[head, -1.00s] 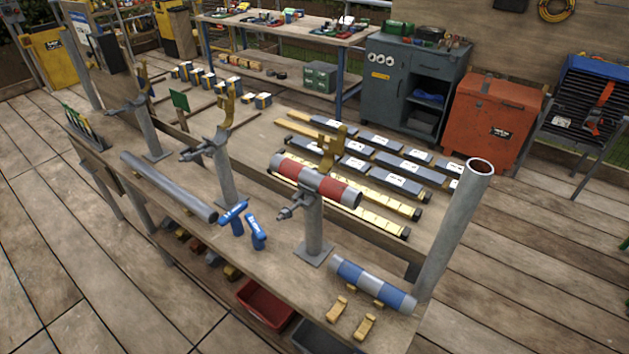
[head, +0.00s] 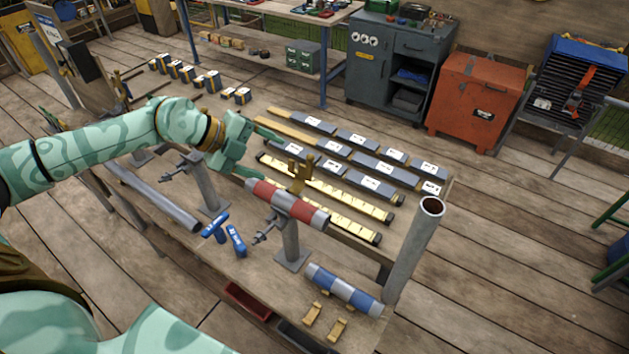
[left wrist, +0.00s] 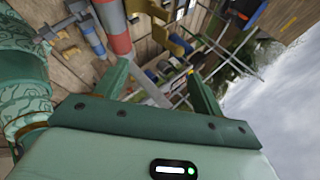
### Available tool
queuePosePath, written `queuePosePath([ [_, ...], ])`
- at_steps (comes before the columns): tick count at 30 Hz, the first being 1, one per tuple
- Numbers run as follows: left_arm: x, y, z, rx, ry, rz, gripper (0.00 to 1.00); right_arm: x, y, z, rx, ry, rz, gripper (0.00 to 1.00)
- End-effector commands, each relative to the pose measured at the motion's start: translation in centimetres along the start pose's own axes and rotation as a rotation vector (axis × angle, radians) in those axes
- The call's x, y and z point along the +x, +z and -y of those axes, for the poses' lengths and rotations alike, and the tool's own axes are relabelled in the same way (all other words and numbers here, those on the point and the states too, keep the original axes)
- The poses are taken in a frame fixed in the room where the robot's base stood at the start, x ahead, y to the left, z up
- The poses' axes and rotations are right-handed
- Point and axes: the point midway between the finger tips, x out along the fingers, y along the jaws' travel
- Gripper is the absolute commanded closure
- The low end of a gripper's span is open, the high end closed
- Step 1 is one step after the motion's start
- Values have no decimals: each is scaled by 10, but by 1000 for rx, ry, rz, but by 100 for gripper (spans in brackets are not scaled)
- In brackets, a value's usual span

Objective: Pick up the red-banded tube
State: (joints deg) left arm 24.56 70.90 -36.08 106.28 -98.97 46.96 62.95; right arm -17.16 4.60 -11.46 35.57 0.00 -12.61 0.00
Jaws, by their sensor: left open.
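The red-banded tube (head: 287,204), grey with red bands, lies across a grey clamp stand (head: 291,240) at the front half of the bench, with an upright yellow bracket (head: 302,175) behind it. My left gripper (head: 268,158) is open and empty, above and behind the tube's left end, apart from it as far as I can see. In the left wrist view the red-banded tube (left wrist: 115,30) shows at the top, beyond and left of the open fingers (left wrist: 158,74). My right gripper is not in view.
A blue-banded tube (head: 343,289) and small yellow blocks (head: 325,321) lie at the bench's front right, beside an upright grey pipe (head: 413,255). Long boxed strips (head: 335,195) lie behind.

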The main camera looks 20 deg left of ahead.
Motion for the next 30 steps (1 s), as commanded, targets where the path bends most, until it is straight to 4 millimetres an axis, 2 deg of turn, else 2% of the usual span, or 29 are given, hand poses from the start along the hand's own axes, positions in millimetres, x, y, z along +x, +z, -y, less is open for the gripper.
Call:
queuePosePath([
  [1, 3, -16, -20, -32, 95, 1, 31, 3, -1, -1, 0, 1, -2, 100],
  [2, 4, -23, -28, -65, 140, 9, 31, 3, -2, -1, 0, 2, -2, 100],
  [6, 2, -21, -47, -247, 239, 71, 31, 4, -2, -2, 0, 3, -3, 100],
  [8, 5, -22, -48, -293, 245, 71, 31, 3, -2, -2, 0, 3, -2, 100],
  [11, 19, -22, -51, -310, 242, 70, 31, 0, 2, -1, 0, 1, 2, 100],
  [18, 77, -21, -65, -309, 240, 69, 31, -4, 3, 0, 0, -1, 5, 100],
  [21, 94, -20, -70, -308, 239, 71, 31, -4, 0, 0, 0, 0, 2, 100],
  [30, 123, -26, -79, -306, 241, 68, 31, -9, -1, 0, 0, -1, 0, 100],
])
